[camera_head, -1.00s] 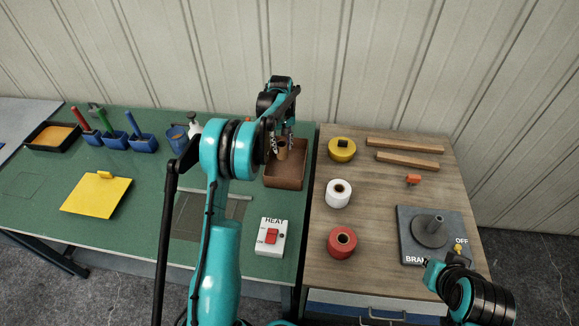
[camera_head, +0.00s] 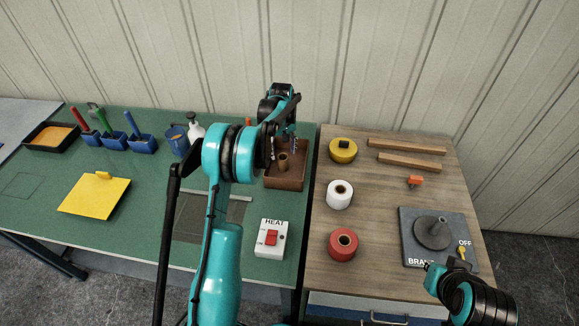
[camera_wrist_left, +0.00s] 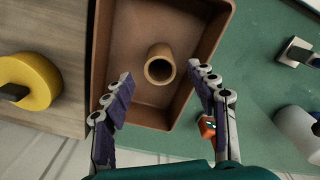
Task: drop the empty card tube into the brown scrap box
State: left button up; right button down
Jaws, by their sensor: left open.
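The brown scrap box (camera_head: 291,184) stands at the right end of the green table. The card tube (camera_head: 283,163) is inside it, and in the left wrist view the tube (camera_wrist_left: 160,64) shows its open end upward, roughly upright within the box walls (camera_wrist_left: 98,35). My left gripper (camera_head: 283,146) is above the box. Its two fingers are spread to either side of the tube with gaps between, so it is open and empty. My right arm shows at the lower right; the jaws of the right gripper (camera_head: 430,272) are too unclear to read.
The heat switch box (camera_head: 272,238) is in front of the scrap box. A spray bottle (camera_head: 196,129) and blue cup (camera_head: 178,141) stand left of it. Yellow (camera_head: 343,151), white (camera_head: 340,194) and red (camera_head: 343,244) rolls stand on the wooden table to the right.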

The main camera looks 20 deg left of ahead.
pick_arm(q)
notch_tip(320, 180, up, 12)
dwell(0.4)
jog(key=shift+f, duration=0.1)
jog(key=s+d+r+m+t+b, duration=0.25)
jog(key=s+d, duration=0.25)
jog(key=s, duration=0.3)
jog(key=s+d+r+m+t+b, duration=0.1)
jog(key=s+d+r+m+b, duration=0.1)
jog(key=s+d+r, duration=0.45)
jog(key=s+d+f+m+t+b, duration=0.1)
jog(key=s+d+f+m+t, duration=0.1)
jog(key=s+f, duration=0.4)
jog(key=s+d+f+m+t+b, duration=0.1)
jog(key=s+f+m, duration=0.1)
jog(key=s+f, duration=0.5)
jog(key=s, duration=0.5)
jog(key=shift+s+d+t+b, duration=0.3)
jog(key=shift+d+t+b, duration=0.05)
jog(key=shift+b, duration=0.05)
